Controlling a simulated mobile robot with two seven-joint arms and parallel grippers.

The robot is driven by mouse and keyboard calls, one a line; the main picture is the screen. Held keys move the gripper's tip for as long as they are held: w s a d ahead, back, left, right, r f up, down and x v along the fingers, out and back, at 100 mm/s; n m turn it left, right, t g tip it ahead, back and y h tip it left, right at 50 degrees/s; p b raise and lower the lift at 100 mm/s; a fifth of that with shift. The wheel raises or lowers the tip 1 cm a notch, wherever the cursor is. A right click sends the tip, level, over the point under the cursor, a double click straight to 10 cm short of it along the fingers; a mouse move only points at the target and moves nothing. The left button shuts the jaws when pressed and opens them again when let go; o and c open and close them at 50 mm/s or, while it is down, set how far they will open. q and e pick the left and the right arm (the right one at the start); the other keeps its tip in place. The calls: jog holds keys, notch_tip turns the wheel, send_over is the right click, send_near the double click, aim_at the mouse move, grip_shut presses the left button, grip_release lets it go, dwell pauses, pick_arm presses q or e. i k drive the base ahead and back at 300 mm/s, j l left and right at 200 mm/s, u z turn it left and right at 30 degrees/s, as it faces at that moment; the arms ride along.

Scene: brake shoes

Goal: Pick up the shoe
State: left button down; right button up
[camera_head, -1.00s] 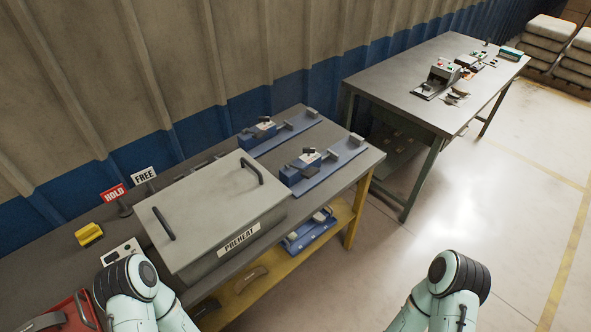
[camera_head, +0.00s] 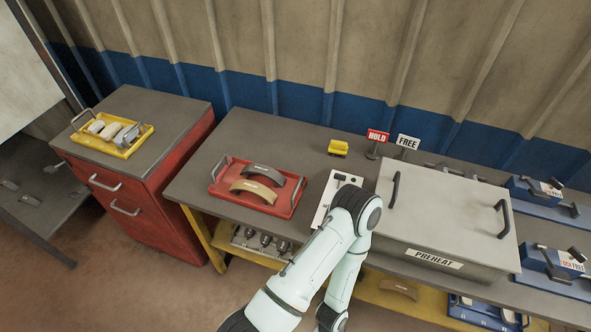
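Another curved shoe (camera_head: 398,288) lies on the yellow lower shelf under the preheat box. One of my pale green arms comes up from the bottom centre, and its black elbow-like joint is in front of the bench, right of the red tray. Neither gripper's fingers show in the head view, so I cannot see their state.
A grey box marked PREHEAT (camera_head: 440,220) stands right of the tray, with HOLD (camera_head: 377,136) and FREE (camera_head: 408,142) signs behind. Blue fixtures (camera_head: 555,265) are at the right. A yellow tray (camera_head: 113,147) with parts sits on a red cabinet (camera_head: 150,195) at the left.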

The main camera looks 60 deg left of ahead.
aim_at(267, 172)
jog(key=l+u, duration=0.15)
jog(key=u, duration=1.15)
